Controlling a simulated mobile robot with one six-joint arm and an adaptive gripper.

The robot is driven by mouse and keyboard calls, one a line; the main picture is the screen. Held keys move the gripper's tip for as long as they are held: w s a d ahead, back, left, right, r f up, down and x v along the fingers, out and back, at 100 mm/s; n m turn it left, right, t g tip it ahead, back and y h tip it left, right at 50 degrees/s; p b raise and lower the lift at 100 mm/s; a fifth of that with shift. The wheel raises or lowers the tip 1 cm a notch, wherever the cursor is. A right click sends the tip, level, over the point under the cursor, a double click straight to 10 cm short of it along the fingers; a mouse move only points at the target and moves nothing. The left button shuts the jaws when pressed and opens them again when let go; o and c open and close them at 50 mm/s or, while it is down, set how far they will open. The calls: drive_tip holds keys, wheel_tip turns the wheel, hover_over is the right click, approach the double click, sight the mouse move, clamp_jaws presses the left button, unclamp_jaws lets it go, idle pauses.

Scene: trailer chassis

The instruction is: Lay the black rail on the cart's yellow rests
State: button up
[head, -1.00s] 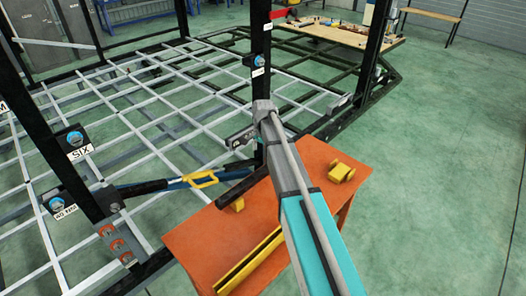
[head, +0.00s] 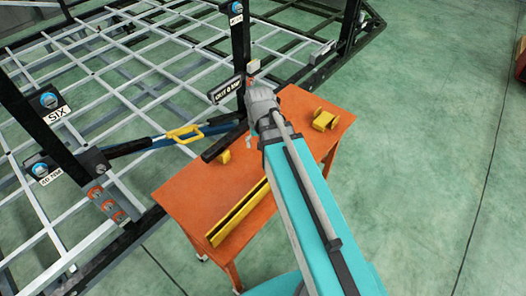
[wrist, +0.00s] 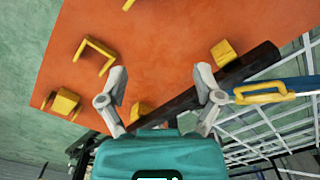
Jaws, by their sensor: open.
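The black rail (head: 218,146) lies at the left edge of the orange cart (head: 182,205), with a yellow rest (head: 224,157) showing at its side. In the wrist view the rail (wrist: 252,66) runs slantwise behind my fingers, with two yellow rests (wrist: 223,52) (wrist: 139,110) along its edge. I cannot tell whether it bears on them. My gripper (wrist: 160,71) is open above the cart, its fingers spread and nothing held between them. In the head view my arm hides most of the gripper.
A long yellow channel (head: 238,212) and a yellow block (head: 325,120) are on the cart. A U-shaped yellow bracket (wrist: 97,55) shows in the wrist view. A yellow handle (head: 184,132) and dark posts (head: 45,110) of the chassis stand close at left.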

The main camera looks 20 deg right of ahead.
drive_tip(key=s+n, duration=0.1)
drive_tip(key=s, duration=0.3)
drive_tip(key=shift+n, duration=0.4)
